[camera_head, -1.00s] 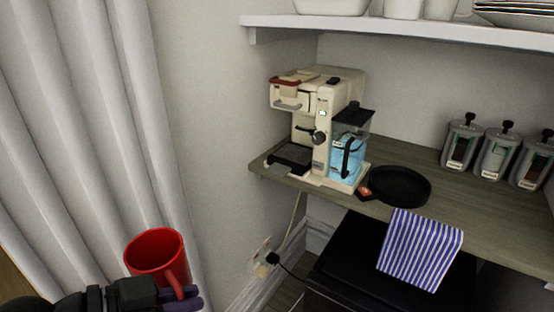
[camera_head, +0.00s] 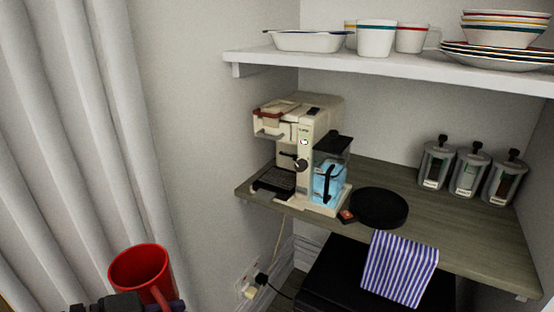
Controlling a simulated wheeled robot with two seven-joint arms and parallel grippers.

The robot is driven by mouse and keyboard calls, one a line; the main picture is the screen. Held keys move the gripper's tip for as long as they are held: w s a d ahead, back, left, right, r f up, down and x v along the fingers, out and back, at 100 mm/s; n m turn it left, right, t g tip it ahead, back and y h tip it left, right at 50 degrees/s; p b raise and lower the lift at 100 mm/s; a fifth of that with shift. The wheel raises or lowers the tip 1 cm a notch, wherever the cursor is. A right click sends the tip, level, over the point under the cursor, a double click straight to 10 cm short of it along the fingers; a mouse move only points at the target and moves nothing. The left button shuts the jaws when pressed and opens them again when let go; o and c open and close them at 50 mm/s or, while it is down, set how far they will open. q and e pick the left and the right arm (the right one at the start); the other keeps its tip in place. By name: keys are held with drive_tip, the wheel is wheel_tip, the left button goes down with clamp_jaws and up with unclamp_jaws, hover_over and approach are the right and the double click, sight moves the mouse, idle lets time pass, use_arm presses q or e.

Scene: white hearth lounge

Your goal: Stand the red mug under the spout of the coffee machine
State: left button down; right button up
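The red mug (camera_head: 141,272) is upright at the lower left, its open rim facing up. My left gripper (camera_head: 166,304) is at the mug's handle, at the bottom edge, and appears shut on it; the fingers are partly cut off. The cream coffee machine (camera_head: 318,130) stands on the wooden counter to the right of and beyond the mug. Its dark drip tray (camera_head: 273,182) is at its front left, empty, beneath the overhanging head. The spout itself is too small to make out. My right gripper is not in view.
A black round tray (camera_head: 379,208) lies right of the machine. Several canisters (camera_head: 469,173) stand at the back right. A white shelf (camera_head: 400,68) with dishes hangs above. A striped cloth (camera_head: 398,267) drapes over a black box below the counter. A curtain (camera_head: 80,150) hangs left.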

use_arm(q)
drive_tip(key=shift+f, duration=0.15)
drive_tip(key=shift+a, duration=0.1)
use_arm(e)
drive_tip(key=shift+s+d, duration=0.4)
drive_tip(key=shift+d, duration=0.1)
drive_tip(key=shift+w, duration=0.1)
